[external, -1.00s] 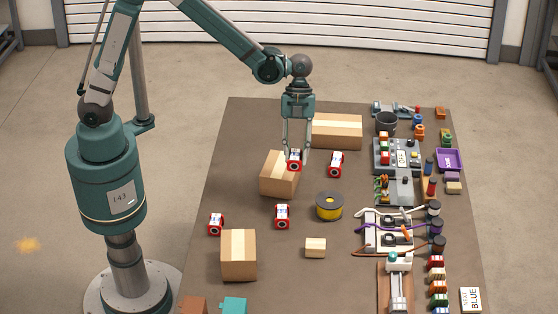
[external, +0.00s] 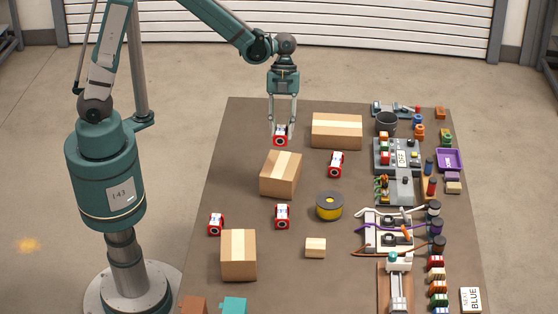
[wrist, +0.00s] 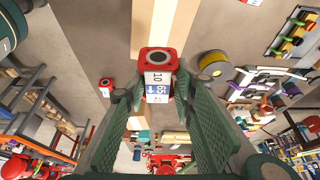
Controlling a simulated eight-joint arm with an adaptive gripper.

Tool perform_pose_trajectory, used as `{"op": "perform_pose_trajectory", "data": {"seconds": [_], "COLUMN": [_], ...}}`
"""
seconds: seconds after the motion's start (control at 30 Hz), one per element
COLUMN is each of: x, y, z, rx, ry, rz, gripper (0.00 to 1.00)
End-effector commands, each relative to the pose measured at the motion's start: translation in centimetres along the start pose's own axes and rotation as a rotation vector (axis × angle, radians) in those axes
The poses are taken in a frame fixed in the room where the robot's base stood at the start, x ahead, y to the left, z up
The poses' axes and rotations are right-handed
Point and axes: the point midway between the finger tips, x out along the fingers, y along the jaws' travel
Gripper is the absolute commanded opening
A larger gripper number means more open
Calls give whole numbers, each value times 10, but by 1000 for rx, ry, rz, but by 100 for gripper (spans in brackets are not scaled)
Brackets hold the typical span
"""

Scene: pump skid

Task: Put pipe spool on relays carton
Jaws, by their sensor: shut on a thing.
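My gripper (external: 281,131) is shut on a red-and-white pipe spool (external: 280,139), with a red flanged end and a printed label. It hangs upright in the fingers; the wrist view shows it between the fingertips (wrist: 158,75). In the external view it appears just beyond the middle carton (external: 281,174), apart from it. Similar spools stand on the table: one to the right (external: 335,164), one nearer (external: 282,216) and one at left (external: 216,224). Other cartons are at the back (external: 337,131) and front left (external: 239,255). I cannot read which carton is for relays.
A black-and-yellow reel (external: 329,206) and a small tan block (external: 315,247) stand mid-table. The right side is crowded with a grey panel (external: 397,157), a dark cup (external: 386,123), cables, a purple tray (external: 449,160) and small parts. The table's far left corner is bare.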

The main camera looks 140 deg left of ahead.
Motion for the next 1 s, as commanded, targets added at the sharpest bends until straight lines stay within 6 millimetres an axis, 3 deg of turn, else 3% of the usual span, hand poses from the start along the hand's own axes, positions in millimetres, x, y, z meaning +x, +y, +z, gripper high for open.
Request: {"op": "perform_pose_trajectory", "data": {"seconds": [0.23,0.6,1.0], "x": [10,49,54], "y": [-2,-2,-2], "z": [5,20,22], "rx": [-1,0,1], "ry": [0,0,0], "rz": [0,0,0], "gripper": [10,10,10]}}
